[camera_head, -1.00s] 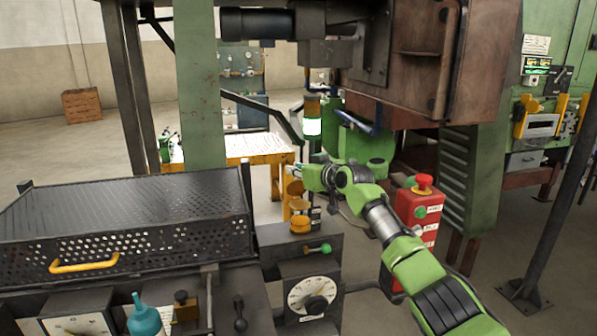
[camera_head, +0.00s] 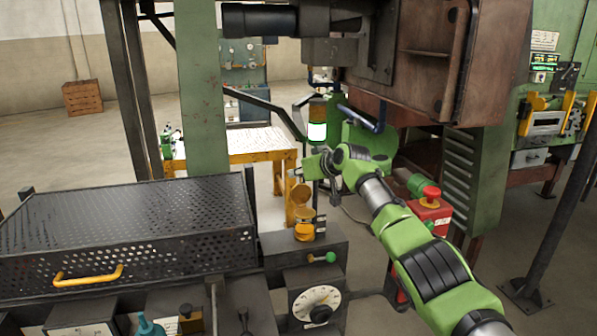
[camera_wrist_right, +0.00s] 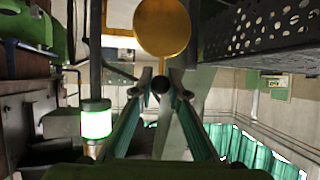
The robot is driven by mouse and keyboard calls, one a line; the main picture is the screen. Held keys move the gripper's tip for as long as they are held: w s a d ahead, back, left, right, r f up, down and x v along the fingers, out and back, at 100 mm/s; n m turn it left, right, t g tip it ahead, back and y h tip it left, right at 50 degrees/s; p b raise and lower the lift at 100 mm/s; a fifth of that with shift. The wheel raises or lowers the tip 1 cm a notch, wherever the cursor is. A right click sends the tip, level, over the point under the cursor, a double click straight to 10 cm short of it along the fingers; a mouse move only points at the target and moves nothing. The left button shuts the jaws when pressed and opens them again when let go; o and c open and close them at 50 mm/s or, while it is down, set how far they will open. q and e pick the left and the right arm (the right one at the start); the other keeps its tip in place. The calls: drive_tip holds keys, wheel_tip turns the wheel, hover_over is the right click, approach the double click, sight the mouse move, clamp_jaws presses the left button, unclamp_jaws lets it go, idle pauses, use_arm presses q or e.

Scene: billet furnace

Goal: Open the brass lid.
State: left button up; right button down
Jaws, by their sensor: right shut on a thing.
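The brass lid (camera_head: 301,194) stands raised, roughly upright, above the brass cup (camera_head: 304,230) on the dark machine box. In the right wrist view the lid is a round brass disc (camera_wrist_right: 162,28) just beyond the fingertips. My right gripper (camera_head: 305,172) is at the lid's upper edge. In the wrist view its fingers (camera_wrist_right: 160,84) close on a small dark round knob at the lid's rim. The fingers partly hide how the knob joins the lid. My left gripper is not in view.
A perforated black cover (camera_head: 130,225) with a yellow handle lies left of the cup. A dial (camera_head: 316,303) and a green-knobbed lever (camera_head: 324,258) sit below it. A red box with a red button (camera_head: 431,196) stands to the right, close to my arm. A lit cylinder (camera_head: 317,131) hangs behind.

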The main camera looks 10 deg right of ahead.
drive_tip(key=shift+s+d+f, duration=0.1)
drive_tip(key=shift+f, duration=0.45)
drive_tip(key=c, duration=1.9)
unclamp_jaws()
drive_tip(key=shift+d+r, duration=0.1)
drive_tip(key=shift+d, duration=0.05)
drive_tip(key=shift+s+r, duration=0.15)
drive_tip(key=shift+r, duration=0.2)
drive_tip(key=shift+v, duration=5.65)
drive_tip(key=shift+d+f, duration=0.1)
